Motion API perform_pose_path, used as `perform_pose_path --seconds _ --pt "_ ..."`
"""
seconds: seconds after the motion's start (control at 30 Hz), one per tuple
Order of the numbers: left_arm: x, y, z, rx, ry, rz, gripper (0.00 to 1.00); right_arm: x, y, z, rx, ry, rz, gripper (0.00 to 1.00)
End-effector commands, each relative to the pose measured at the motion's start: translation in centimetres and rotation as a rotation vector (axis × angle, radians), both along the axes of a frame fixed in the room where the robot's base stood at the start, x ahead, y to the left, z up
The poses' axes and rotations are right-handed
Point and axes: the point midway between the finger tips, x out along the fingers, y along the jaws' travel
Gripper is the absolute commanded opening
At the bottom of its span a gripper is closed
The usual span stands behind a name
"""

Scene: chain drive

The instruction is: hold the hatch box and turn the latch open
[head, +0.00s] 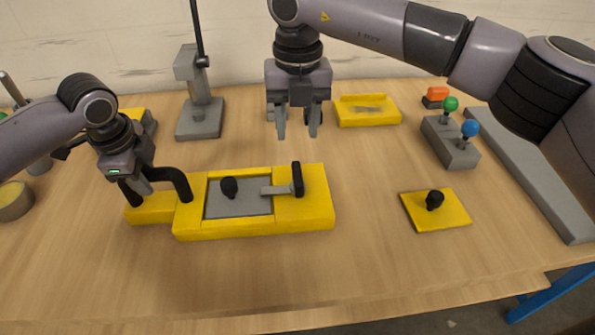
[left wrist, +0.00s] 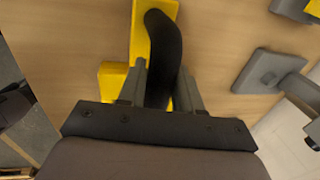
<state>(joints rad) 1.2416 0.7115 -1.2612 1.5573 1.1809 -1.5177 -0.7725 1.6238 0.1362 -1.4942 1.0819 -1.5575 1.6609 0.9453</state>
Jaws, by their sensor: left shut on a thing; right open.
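The hatch box (head: 255,230) is a yellow block on the table with a grey hatch panel (head: 245,205) bearing a black knob (head: 229,187). The latch is a grey bar (head: 274,190) with an upright black grip (head: 297,180); the bar reaches left over the panel's right edge. My left gripper (head: 148,184) is shut on the black arched handle (head: 178,180) at the box's left end; the handle also shows between the fingers in the left wrist view (left wrist: 165,50). My right gripper (head: 297,130) is open and empty, above and behind the latch, apart from it.
A yellow plate with a black knob (head: 436,210) lies to the right. Behind it stands a grey block with green and blue knobs (head: 450,145). A yellow tray (head: 367,111) and a grey lever stand (head: 199,118) are at the back. The table front is clear.

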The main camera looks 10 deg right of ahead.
Motion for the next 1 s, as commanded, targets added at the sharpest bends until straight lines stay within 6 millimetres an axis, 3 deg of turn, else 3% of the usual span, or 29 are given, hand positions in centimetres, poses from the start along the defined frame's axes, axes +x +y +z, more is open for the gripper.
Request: perform_pose_path --seconds 0.17,0.6,0.8,1.0 --pt "0.0 0.0 0.1 0.000 -0.002 0.001 0.00 -0.1 -0.2 -1.8 -0.016 0.002 -0.001 0.45" --pt "0.0 0.0 0.1 0.000 -0.002 0.000 0.00 -0.1 -0.1 -10.0 -0.011 0.003 -0.001 0.45" --pt "0.0 0.0 0.1 0.000 -0.002 0.000 0.00 -0.1 -0.1 -11.7 -0.011 0.000 0.000 0.45" --pt "0.0 0.0 0.1 0.000 -0.002 0.000 0.00 -0.1 -0.1 -12.0 -0.010 0.000 0.001 0.45"
